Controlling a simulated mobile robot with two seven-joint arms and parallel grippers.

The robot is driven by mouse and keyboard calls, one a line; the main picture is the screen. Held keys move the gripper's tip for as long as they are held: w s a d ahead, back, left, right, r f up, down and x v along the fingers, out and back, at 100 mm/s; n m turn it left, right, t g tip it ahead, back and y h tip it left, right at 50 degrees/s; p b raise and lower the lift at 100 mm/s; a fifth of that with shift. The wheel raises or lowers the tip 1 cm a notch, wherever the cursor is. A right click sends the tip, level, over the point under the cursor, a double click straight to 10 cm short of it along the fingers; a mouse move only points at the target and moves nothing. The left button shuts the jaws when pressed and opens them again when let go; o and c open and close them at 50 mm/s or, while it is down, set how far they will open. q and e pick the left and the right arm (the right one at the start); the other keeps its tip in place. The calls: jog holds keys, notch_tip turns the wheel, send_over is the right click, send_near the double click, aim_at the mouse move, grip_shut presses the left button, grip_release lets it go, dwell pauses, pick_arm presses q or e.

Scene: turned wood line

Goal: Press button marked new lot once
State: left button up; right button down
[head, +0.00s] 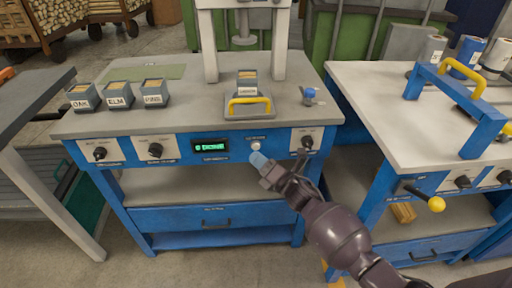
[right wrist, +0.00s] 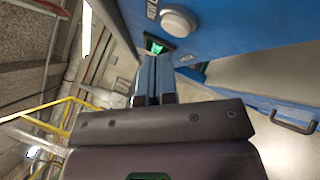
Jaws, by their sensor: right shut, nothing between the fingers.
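A round white button (head: 255,146) sits on the blue front panel of the middle bench, right of a green-lit display (head: 210,146). The label above it is too small to read. The button also shows large in the right wrist view (right wrist: 179,21), beside blurred lettering. My right gripper (head: 259,160) is shut and empty, its pale blue fingertips just below and in front of the button in the head view. In the right wrist view, the closed fingers (right wrist: 153,78) lie below the button in the picture. I cannot tell whether they touch the panel. My left gripper is not in view.
Dark knobs (head: 155,150) sit on white plates along the same panel. On the bench top stand bins marked OAK (head: 83,97), ELM (head: 119,95) and a third, plus a yellow-handled fixture (head: 249,107). A second bench (head: 420,130) with a yellow-knobbed lever (head: 436,204) stands at right.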

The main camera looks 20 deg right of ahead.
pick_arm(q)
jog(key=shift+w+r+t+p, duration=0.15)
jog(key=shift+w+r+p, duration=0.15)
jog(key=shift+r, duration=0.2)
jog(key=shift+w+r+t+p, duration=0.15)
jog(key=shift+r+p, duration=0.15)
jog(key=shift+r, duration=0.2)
pick_arm(e)
jog(key=s, duration=0.2)
jog(key=s+a, duration=0.1)
jog(key=s, duration=0.1)
jog(key=shift+s+a, duration=0.2)
jog(key=shift+s, duration=0.1)
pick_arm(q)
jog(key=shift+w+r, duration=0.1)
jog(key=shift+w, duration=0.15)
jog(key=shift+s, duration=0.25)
